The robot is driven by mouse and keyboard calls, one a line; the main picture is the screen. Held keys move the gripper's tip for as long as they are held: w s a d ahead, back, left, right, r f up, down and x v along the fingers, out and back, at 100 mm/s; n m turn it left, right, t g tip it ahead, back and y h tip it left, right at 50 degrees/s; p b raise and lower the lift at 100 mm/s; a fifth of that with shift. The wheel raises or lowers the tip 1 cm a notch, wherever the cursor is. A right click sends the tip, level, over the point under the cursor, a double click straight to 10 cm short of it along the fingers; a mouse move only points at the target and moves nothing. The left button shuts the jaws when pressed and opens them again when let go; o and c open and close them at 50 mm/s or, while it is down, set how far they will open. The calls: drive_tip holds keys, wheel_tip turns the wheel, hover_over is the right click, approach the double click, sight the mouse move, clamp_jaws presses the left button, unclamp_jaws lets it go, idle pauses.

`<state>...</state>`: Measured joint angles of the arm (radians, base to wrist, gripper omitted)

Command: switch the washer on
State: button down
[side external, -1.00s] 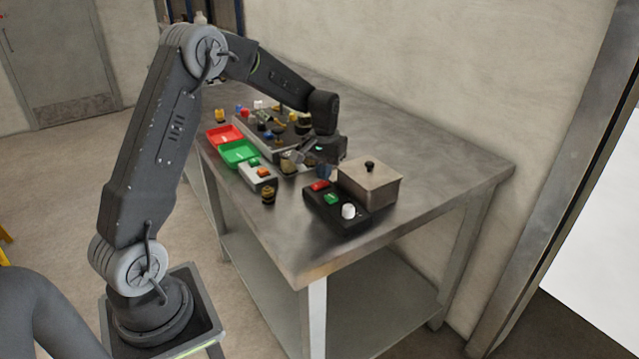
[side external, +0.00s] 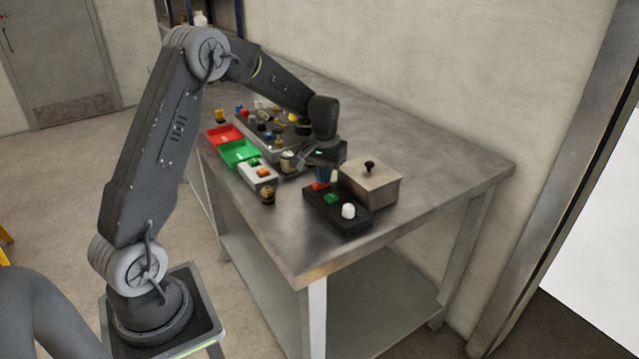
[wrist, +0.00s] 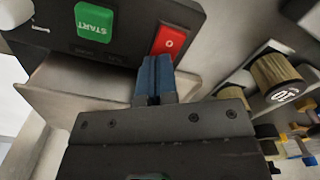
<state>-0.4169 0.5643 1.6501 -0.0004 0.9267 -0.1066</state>
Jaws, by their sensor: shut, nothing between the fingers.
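A black control box (side external: 338,222) stands near the table's front right. It carries a red button (side external: 320,187), a green button (side external: 331,199) and a white knob (side external: 348,211). In the wrist view the green button reads START (wrist: 95,20); the red button (wrist: 168,42) bears a "0". The white knob (wrist: 14,12) is cut by the frame edge. My gripper (side external: 322,176) is shut and empty, its blue fingertips just over the red end of the box. In the wrist view the fingertips (wrist: 154,66) overlap the red button's lower edge; whether they touch cannot be told.
The table's right side is bare.

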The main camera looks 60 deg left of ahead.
drive_tip(key=shift+r, duration=3.45)
drive_tip(key=s+d+r+m+t, duration=0.2)
drive_tip(key=s+d+r, duration=0.3)
drive_tip(key=s+d, duration=0.3)
drive_tip(key=s+d+r+m+t, duration=0.2)
drive_tip(key=s+d+r, duration=0.4)
drive_tip(key=s+d, duration=0.2)
drive_tip(key=s+d+f+m+t, duration=0.1)
drive_tip(key=s+d+f+m, duration=0.1)
drive_tip(key=s, duration=0.6)
drive_tip(key=shift+s+d+t, duration=0.2)
drive_tip(key=shift+d+t, duration=0.1)
drive_tip(key=shift+d, duration=0.4)
